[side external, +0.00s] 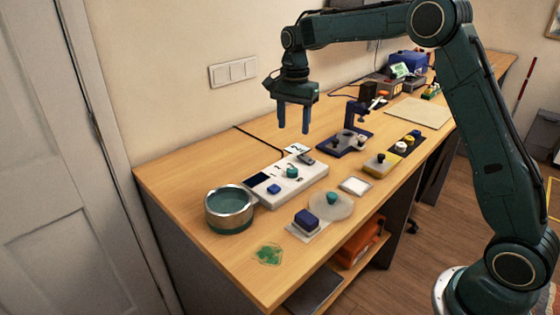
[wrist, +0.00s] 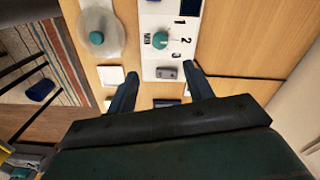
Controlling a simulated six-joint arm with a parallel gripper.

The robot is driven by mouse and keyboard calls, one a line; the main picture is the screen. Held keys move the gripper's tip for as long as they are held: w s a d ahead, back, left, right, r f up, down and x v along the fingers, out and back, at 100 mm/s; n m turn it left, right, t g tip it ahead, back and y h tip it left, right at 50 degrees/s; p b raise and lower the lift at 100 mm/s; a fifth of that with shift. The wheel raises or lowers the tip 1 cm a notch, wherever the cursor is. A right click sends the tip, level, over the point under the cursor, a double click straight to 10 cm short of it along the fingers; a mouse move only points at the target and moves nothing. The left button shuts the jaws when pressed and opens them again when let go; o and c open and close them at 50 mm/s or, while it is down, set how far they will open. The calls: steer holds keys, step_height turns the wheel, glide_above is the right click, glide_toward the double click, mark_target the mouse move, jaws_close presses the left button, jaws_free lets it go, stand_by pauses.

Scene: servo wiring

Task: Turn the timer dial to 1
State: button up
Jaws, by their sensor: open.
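The timer dial is a round teal knob (side external: 292,172) on a white panel (side external: 281,193), beside a dark display and a blue button. In the wrist view the dial (wrist: 160,40) has the marks 1, 2 and 3 along its right side and MIN on its left. A faint light line on the knob seems to point right, towards the 2; it is too small to be sure. My gripper (side external: 293,130) is open and empty, with its fingers pointing down, above the panel's far end and apart from the dial. Both fingers show in the wrist view (wrist: 161,75).
A grey switch (wrist: 167,73) sits on the panel beside the dial. A metal pot (side external: 229,212), a translucent disc with a teal knob (side external: 331,198) and a blue block (side external: 306,219) stand nearby. A blue stand (side external: 356,115) rises farther back.

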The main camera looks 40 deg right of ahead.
mark_target(292, 169)
steer(key=shift+f, duration=0.15)
step_height(292, 169, down, 14)
steer(key=shift+r, duration=0.25)
stand_by(0.4)
steer(key=c, duration=1)
